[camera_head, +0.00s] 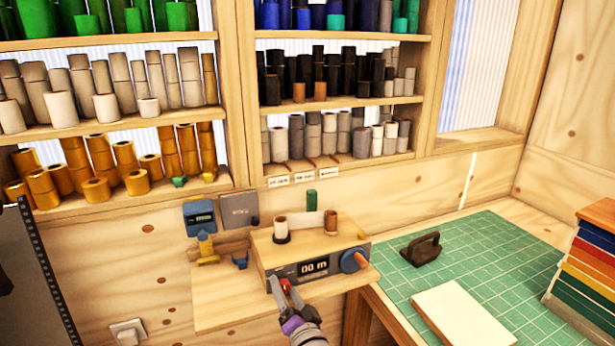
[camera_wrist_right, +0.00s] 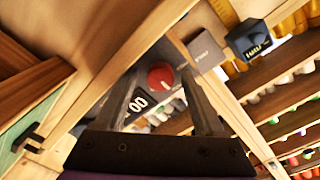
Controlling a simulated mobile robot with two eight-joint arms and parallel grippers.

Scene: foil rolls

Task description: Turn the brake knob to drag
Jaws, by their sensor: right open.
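A wooden winding box (camera_head: 300,246) stands on a small wooden shelf, its dark front panel showing a display (camera_head: 314,268) that reads "00 m". A small red knob (camera_head: 286,285) is low on the front panel; it also shows round, with a pale mark, in the wrist view (camera_wrist_right: 160,76). Its lettering is too small to read. A blue crank wheel (camera_head: 353,260) with an orange handle is at the panel's right. My right gripper (camera_head: 282,289) is open in front of the red knob, which appears between its fingers in the wrist view. Contact cannot be told. My left gripper is out of view.
Two small rolls (camera_head: 281,229) stand on top of the box. A blue device (camera_head: 200,216) and a grey box (camera_head: 239,210) are on the wall behind. A green cutting mat (camera_head: 480,262) at right holds a dark iron (camera_head: 421,248) and a pale board (camera_head: 462,318).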

